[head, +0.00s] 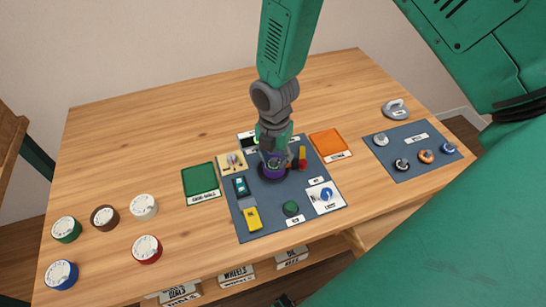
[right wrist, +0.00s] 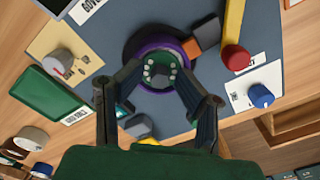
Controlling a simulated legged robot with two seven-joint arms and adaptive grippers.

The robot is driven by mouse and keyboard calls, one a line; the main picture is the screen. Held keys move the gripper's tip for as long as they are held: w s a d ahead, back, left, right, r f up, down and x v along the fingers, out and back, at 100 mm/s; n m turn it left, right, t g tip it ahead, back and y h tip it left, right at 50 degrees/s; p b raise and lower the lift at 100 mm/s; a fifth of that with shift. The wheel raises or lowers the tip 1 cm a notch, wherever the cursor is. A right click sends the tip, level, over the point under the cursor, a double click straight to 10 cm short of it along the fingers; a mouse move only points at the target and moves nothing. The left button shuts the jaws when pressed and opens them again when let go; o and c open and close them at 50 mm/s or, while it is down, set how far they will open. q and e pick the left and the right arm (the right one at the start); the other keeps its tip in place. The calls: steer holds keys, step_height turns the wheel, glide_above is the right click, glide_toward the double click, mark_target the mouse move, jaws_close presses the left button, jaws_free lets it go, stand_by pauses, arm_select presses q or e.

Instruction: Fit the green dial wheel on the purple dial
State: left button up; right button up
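The purple dial (head: 272,172) sits on the grey board in the head view, under my right gripper. In the right wrist view its purple ring (right wrist: 142,57) stands on a dark round base. A dark green wheel (right wrist: 163,63) with white dots lies within the ring outline. My right gripper (right wrist: 158,72) points down over the dial. Its fingertips stand at either side of the green wheel, close to its rim. Whether they press on it or whether it is fully seated is unclear. My left gripper does not clearly show.
Several white-faced round pieces, one red-rimmed (head: 147,249), stand at the left. A second board (head: 408,172) with knobs is right.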

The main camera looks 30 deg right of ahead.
mark_target(275, 159)
steer(key=shift+s, duration=0.1)
step_height(275, 159, up, 12)
steer(key=shift+r, duration=0.15)
stand_by(0.3)
steer(key=shift+d, duration=0.1)
stand_by(0.7)
